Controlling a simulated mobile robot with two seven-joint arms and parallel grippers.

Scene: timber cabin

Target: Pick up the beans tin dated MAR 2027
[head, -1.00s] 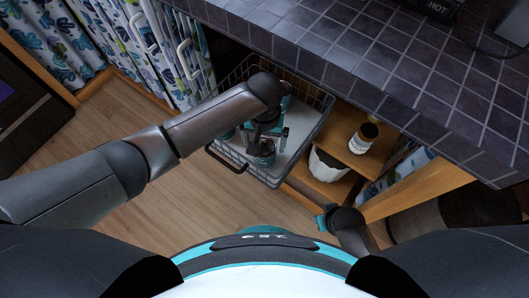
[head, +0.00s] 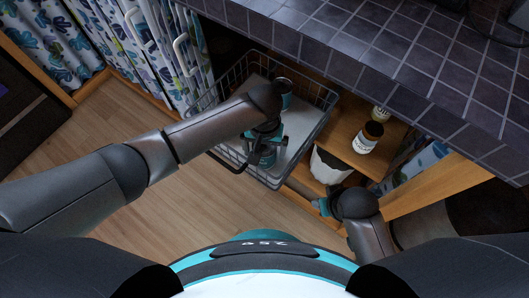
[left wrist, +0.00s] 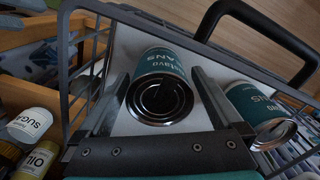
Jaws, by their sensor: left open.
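My left gripper (head: 264,136) is open and reaches down into a wire basket (head: 326,106). In the left wrist view, a teal-labelled tin reading BEANS (left wrist: 160,86) lies between the spread fingers (left wrist: 161,74), its dark metal end toward the camera; whether they touch it is unclear. A second teal tin (left wrist: 262,112) stands just right of the right finger, its label partly hidden. In the head view, one tin (head: 262,158) shows below the gripper and another (head: 284,86) behind the forearm. No date is readable. My right gripper (head: 324,206) is low at the right, its jaws unclear.
The basket's black handle (left wrist: 262,30) crosses its front edge. A tiled counter (head: 390,60) overhangs behind.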

